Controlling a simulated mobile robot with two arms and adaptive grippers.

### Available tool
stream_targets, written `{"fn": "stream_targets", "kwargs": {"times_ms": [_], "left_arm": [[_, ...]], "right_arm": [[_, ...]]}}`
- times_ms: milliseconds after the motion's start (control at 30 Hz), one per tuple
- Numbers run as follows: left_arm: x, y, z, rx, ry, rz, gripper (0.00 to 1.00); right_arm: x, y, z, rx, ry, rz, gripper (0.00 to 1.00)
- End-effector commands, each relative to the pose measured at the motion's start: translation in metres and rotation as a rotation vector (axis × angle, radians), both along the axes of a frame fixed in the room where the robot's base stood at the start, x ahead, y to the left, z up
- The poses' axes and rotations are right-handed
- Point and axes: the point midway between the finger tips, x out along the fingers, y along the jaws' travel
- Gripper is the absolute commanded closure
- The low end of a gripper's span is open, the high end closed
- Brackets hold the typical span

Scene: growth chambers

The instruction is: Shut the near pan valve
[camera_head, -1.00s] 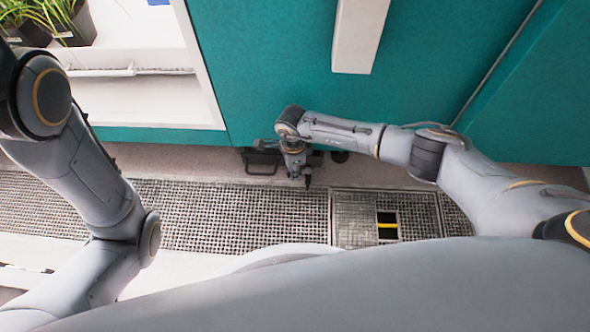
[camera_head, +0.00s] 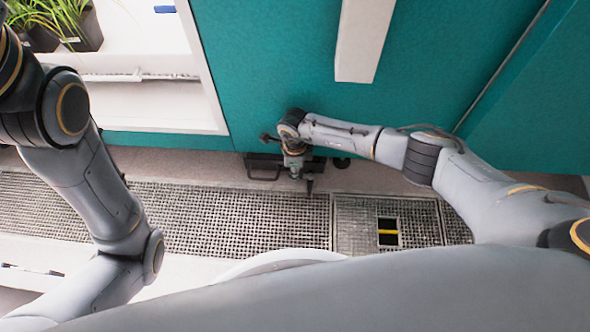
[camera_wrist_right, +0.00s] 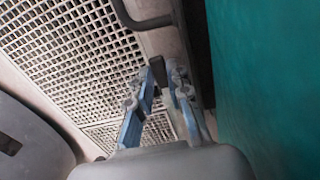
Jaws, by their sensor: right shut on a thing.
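My right gripper (camera_head: 309,188) is low in front of the teal chamber, just above the floor beside the dark fixture at its foot. In the right wrist view its blue-grey fingers (camera_wrist_right: 167,72) are closed on a small dark piece (camera_wrist_right: 157,70), which I take to be the near pan valve's lever. The valve body is mostly hidden behind the gripper and wrist. A dark bar handle (camera_head: 263,172) sits just left of the gripper; it also shows in the right wrist view (camera_wrist_right: 147,22). My left arm is at the left; its gripper is out of view.
A teal chamber front (camera_head: 275,60) with a white vertical handle (camera_head: 362,40) rises behind my right arm. Floor grating (camera_head: 220,215) runs along its foot, with a small opening holding a yellow stripe (camera_head: 388,232). Potted plants (camera_head: 75,25) stand on white shelving at upper left.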

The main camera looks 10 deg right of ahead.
Motion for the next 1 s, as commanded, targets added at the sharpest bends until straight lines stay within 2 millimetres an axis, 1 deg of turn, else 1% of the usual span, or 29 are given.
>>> {"fn": "stream_targets", "kwargs": {"times_ms": [67, 100, 167, 200, 567, 667, 767, 1000], "left_arm": [[0.000, 0.000, 0.000, 0.000, -0.001, 0.000, 0.73], [0.000, 0.000, 0.000, 0.000, -0.001, 0.000, 0.73], [-0.001, 0.000, 0.000, 0.001, -0.001, 0.000, 0.73], [-0.001, 0.000, 0.000, 0.001, -0.001, 0.000, 0.73], [-0.002, 0.000, 0.001, 0.001, -0.007, 0.002, 0.73], [-0.003, 0.001, 0.001, 0.000, -0.008, 0.001, 0.73], [-0.002, 0.001, 0.001, 0.000, -0.006, 0.001, 0.73], [-0.001, 0.000, 0.001, 0.001, -0.004, 0.001, 0.73]], "right_arm": [[0.001, -0.001, 0.000, -0.002, -0.003, -0.003, 1.00], [0.001, -0.001, 0.000, -0.002, -0.003, -0.003, 0.80], [0.001, -0.001, 0.000, -0.002, -0.003, -0.003, 0.68], [0.001, -0.001, 0.000, -0.002, -0.003, -0.003, 0.60], [0.001, -0.001, 0.000, 0.000, -0.003, 0.000, 0.59], [0.002, 0.000, 0.004, 0.001, -0.004, 0.000, 0.59], [0.002, 0.000, 0.012, 0.001, -0.004, 0.002, 0.59], [0.001, -0.001, 0.049, 0.000, -0.004, 0.000, 0.59]]}}
